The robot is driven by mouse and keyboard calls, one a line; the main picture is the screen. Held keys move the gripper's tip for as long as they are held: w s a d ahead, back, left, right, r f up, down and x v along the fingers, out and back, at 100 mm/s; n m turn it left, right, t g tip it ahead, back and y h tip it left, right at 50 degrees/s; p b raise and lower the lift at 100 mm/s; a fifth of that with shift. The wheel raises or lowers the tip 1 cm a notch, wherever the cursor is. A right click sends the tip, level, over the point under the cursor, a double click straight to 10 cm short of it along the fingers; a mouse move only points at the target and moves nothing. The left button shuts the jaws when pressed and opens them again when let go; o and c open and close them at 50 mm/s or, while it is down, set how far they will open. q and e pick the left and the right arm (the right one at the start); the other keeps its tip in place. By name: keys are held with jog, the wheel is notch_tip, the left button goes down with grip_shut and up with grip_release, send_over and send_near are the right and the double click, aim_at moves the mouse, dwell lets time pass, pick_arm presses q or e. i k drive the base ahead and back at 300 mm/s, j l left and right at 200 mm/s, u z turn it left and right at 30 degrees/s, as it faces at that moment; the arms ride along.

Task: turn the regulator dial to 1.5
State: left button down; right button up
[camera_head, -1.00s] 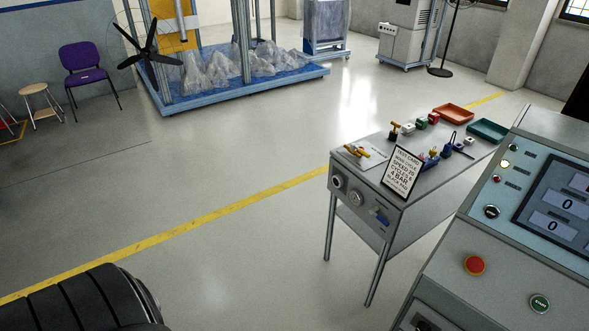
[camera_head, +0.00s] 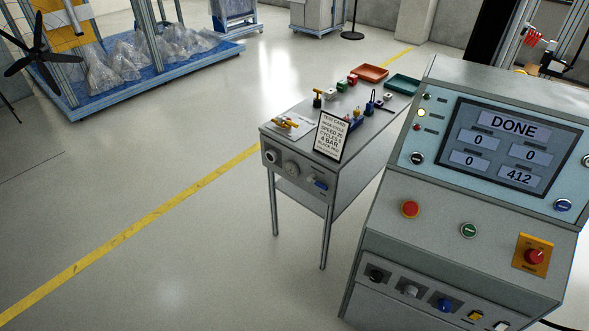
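No dial marked as the regulator can be read at this distance. The small grey bench (camera_head: 345,190) has two round fittings on its front panel, a left one (camera_head: 271,157) and a right one (camera_head: 291,168). I cannot tell which is a dial or gauge, or read any setting. The console (camera_head: 450,190) at right has a lower row with a black knob (camera_head: 376,276), a grey knob (camera_head: 410,291) and a blue knob (camera_head: 444,305). Their labels are too small to read. Neither of my grippers is in view.
The console screen (camera_head: 514,145) reads DONE, with 412 at lower right. Open floor (camera_head: 170,230) lies left of the bench, crossed by a yellow line (camera_head: 130,236).

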aim_at(271, 156)
jog(key=i+j, duration=0.4)
jog(key=i+j+z, duration=0.1)
jog(key=i+j, duration=0.3)
jog(key=j, duration=0.2)
